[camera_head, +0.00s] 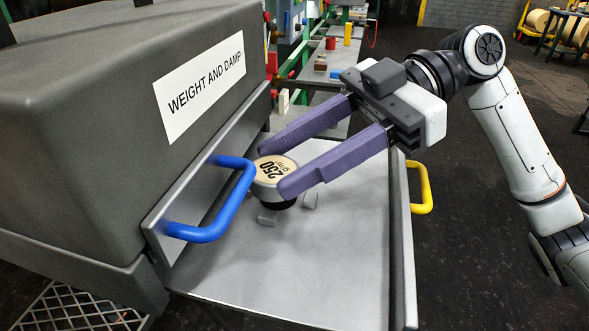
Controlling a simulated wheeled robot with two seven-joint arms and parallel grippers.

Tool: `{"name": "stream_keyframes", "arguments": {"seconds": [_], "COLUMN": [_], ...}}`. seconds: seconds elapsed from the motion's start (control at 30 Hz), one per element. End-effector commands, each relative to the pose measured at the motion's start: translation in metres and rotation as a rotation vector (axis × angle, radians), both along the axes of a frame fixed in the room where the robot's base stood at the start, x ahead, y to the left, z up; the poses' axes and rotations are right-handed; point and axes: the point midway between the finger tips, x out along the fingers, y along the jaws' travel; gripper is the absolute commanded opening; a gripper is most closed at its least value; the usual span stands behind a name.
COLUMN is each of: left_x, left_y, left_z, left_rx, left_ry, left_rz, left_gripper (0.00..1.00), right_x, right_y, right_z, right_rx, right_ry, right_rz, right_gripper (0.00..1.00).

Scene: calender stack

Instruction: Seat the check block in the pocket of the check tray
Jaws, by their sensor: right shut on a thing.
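The check block (268,177), a round piece with a tan top marked 250 and a dark lower side, is between the purple fingers of my right gripper (272,169). That gripper is shut on it, reaching in from the right. The check tray (340,250) is a flat grey metal tray below. Small grey raised pieces (267,216) stand on the tray just under and beside the block, perhaps edges of the pocket. The block hides the rest of that spot. I cannot tell whether the block touches the tray. My left gripper is not in view.
A large dark grey housing (90,110) labelled WEIGHT AND DAMP stands at the left, with a blue handle (232,205) close beside the block. A yellow handle (424,187) is on the tray's right end. The front of the tray is bare. Benches with small items stand behind.

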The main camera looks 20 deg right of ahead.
Motion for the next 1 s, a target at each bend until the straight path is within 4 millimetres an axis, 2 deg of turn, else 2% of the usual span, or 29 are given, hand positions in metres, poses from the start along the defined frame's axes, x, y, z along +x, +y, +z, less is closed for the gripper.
{"name": "stream_keyframes", "arguments": {"seconds": [0.03, 0.13, 0.37, 0.4, 0.5, 0.83, 1.0], "left_x": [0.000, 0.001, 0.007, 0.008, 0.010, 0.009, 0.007], "left_y": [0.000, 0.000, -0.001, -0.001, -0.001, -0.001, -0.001], "left_z": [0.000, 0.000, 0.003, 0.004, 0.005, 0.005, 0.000], "left_rx": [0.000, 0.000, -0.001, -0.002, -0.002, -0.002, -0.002], "left_ry": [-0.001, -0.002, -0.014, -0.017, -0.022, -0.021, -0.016], "left_rz": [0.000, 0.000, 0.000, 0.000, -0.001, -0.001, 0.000], "left_gripper": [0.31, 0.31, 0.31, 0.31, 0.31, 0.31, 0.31], "right_x": [0.000, 0.000, 0.000, 0.000, 0.000, 0.001, 0.002], "right_y": [0.000, 0.000, 0.000, 0.000, 0.000, -0.002, -0.022], "right_z": [-0.009, -0.019, -0.022, -0.022, -0.022, -0.021, -0.014], "right_rx": [0.000, 0.001, 0.001, 0.000, 0.000, 0.000, -0.001], "right_ry": [0.006, 0.003, -0.001, 0.000, 0.000, 0.000, 0.000], "right_rz": [-0.001, -0.002, -0.001, -0.001, -0.001, -0.002, -0.005], "right_gripper": [0.18, 0.18, 0.18, 0.45, 0.61, 0.61, 0.61]}}
